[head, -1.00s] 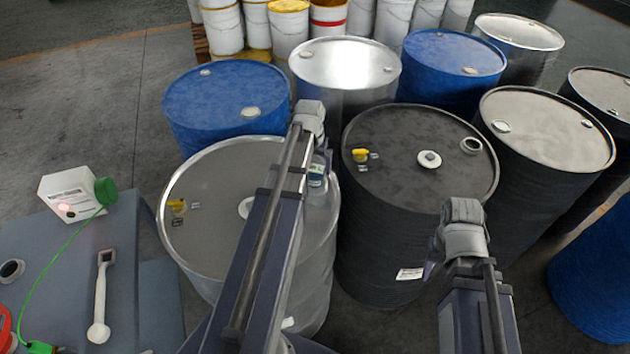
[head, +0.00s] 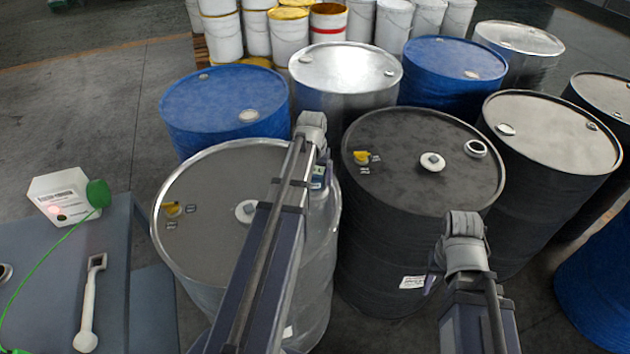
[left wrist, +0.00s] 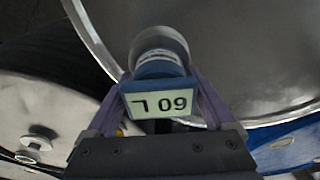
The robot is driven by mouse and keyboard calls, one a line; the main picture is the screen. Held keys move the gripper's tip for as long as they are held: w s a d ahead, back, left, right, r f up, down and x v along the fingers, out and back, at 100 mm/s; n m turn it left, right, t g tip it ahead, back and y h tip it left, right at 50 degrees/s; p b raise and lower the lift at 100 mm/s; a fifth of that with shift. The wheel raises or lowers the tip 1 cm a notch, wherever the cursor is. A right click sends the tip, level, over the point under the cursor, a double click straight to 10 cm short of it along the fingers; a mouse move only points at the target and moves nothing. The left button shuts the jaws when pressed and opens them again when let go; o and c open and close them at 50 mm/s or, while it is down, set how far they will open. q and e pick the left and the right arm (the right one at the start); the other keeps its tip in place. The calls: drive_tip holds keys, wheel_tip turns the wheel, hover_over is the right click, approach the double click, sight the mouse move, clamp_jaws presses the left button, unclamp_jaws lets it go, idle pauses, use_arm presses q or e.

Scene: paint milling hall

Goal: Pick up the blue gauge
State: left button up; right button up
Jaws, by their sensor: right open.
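The blue gauge (left wrist: 158,85) is between the two purple fingers of my left gripper (left wrist: 157,92) in the left wrist view. The fingers press on both its sides. It has a pale label reading "60 L", upside down there, and a round grey-white end. In the head view the gauge (head: 318,178) shows small beside my left gripper (head: 322,165), over the right rim of the near silver drum (head: 190,235); my arm partly hides it. My right gripper (head: 436,272) is open and empty, in front of the black drum (head: 385,250).
Drums stand close together: blue drums (head: 225,92), a black drum with yellow and white caps, and silver drums behind. White buckets (head: 288,35) stand at the back. A grey table (head: 55,290) at left bears a white bottle (head: 55,192) and a white tool (head: 88,310). Open floor lies at far left.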

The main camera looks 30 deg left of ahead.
use_arm(q)
clamp_jaws()
idle(0.5)
drive_tip(key=shift+r, duration=0.1)
wheel_tip(320, 180, up, 21)
drive_tip(key=p, duration=2.1)
